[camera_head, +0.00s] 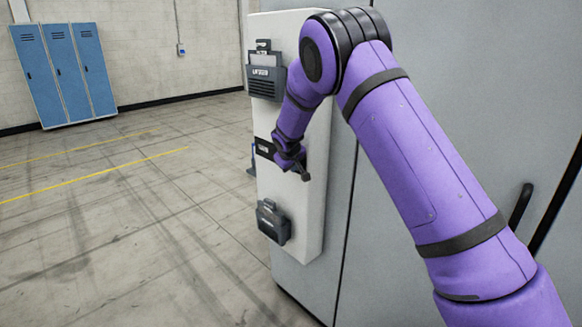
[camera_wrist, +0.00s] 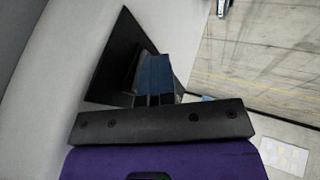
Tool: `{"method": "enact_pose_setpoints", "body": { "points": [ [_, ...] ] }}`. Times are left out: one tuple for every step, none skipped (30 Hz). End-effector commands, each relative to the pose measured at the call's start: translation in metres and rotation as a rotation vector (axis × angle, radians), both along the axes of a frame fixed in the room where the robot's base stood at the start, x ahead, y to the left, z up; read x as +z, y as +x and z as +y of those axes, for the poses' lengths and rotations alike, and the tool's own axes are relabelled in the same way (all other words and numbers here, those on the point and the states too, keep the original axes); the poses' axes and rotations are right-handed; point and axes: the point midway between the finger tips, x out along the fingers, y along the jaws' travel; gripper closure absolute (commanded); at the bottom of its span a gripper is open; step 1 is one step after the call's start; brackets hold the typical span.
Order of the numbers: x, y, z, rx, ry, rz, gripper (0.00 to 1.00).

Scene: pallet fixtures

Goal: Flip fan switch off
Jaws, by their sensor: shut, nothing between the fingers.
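A black switch plate (camera_head: 265,149) is on the white panel, at mid height in the head view; its label is too small to read. A blue lever (camera_head: 253,158) shows at its left edge. In the wrist view the black plate (camera_wrist: 112,72) is tilted, with the blue lever (camera_wrist: 155,72) in front of it. My gripper (camera_head: 291,160) is shut and empty, close by the plate's right side. Its wrist hides part of the plate. In the wrist view my fingers (camera_wrist: 153,99) are at the lever's near end; I cannot tell if they touch.
The white panel (camera_head: 312,225) also bears a grey unit (camera_head: 265,82) above and a dark unit (camera_head: 273,222) below. A grey cabinet (camera_head: 455,90) with a black handle (camera_head: 520,206) stands at right. Blue lockers (camera_head: 62,72) stand far left. The concrete floor (camera_head: 120,235) at left is clear.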

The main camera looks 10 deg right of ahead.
Motion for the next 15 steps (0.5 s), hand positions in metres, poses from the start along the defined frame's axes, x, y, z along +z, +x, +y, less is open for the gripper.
{"method": "enact_pose_setpoints", "body": {
  "points": [
    [0.001,0.0,-0.001,-0.001,0.0,-0.001,1.0],
    [0.002,0.0,-0.001,-0.002,-0.001,-0.001,1.0],
    [0.003,0.0,-0.001,-0.001,-0.001,-0.002,1.0],
    [0.005,0.0,-0.001,-0.001,-0.001,-0.002,1.0],
    [0.006,0.001,-0.001,-0.001,0.0,-0.003,1.0],
    [0.008,0.001,-0.001,-0.002,0.0,-0.003,1.0],
    [0.01,0.001,-0.001,-0.001,0.0,-0.004,1.0],
    [0.011,0.001,-0.001,-0.001,0.0,-0.004,1.0],
    [0.013,0.001,-0.001,-0.001,0.0,-0.004,1.0],
    [0.014,0.001,-0.002,-0.002,0.0,-0.004,1.0],
    [0.015,0.001,-0.002,-0.002,-0.001,-0.004,1.0],
    [0.016,0.001,-0.002,-0.002,-0.001,-0.004,1.0],
    [0.017,0.001,-0.002,-0.002,-0.001,-0.004,1.0],
    [0.017,0.001,-0.002,-0.002,-0.001,-0.004,1.0],
    [0.018,0.001,-0.002,-0.002,-0.001,-0.003,1.0]
  ]
}}
